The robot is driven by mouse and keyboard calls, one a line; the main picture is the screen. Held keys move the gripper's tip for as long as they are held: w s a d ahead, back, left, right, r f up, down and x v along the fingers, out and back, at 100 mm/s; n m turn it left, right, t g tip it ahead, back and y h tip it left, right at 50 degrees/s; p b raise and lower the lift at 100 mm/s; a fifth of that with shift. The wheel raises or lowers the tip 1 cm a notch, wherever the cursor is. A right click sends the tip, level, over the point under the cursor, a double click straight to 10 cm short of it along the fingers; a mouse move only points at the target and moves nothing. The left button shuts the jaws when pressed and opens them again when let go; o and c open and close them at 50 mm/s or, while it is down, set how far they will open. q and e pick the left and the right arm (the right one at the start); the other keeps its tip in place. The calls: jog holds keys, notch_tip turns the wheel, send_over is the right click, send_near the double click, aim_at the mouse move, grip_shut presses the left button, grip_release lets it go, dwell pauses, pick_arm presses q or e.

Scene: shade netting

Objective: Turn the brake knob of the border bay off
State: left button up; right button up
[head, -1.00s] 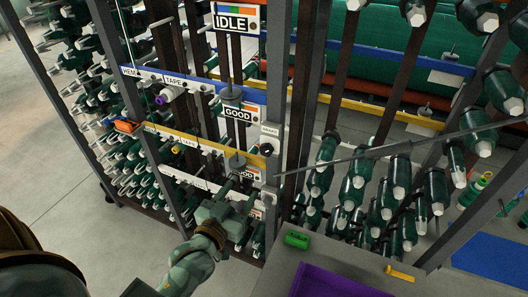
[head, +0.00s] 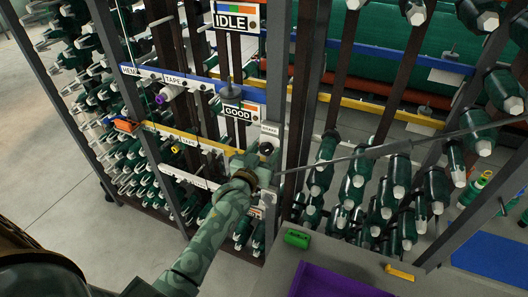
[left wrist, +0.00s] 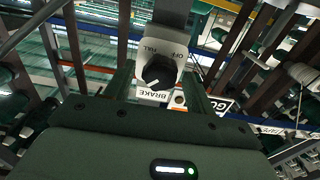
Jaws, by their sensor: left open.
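A black brake knob (left wrist: 158,72) sits on a light housing on a grey post in the left wrist view. The housing has OFF and FULL marks, and a BRAKE plate (left wrist: 155,95) shows; the lettering appears inverted. A pale mark shows on the knob, but its exact setting is hard to tell. In the head view a dark knob (head: 266,148) shows on the post below a small white plate. My left gripper (head: 262,162) is open just below it. In the left wrist view its fingers (left wrist: 159,88) stand either side of the knob; contact cannot be told. My right gripper is not in view.
Blue, yellow and white labelled rails (head: 185,136) cross the rack left of the post. IDLE (head: 231,20) and GOOD (head: 240,112) signs hang above. A thin grey bar (head: 400,146) crosses at right. A purple tray (head: 335,283) and green block (head: 297,238) are at the front.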

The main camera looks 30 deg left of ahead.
pick_arm(q)
jog(key=shift+c, duration=0.3)
jog(key=c, duration=0.9)
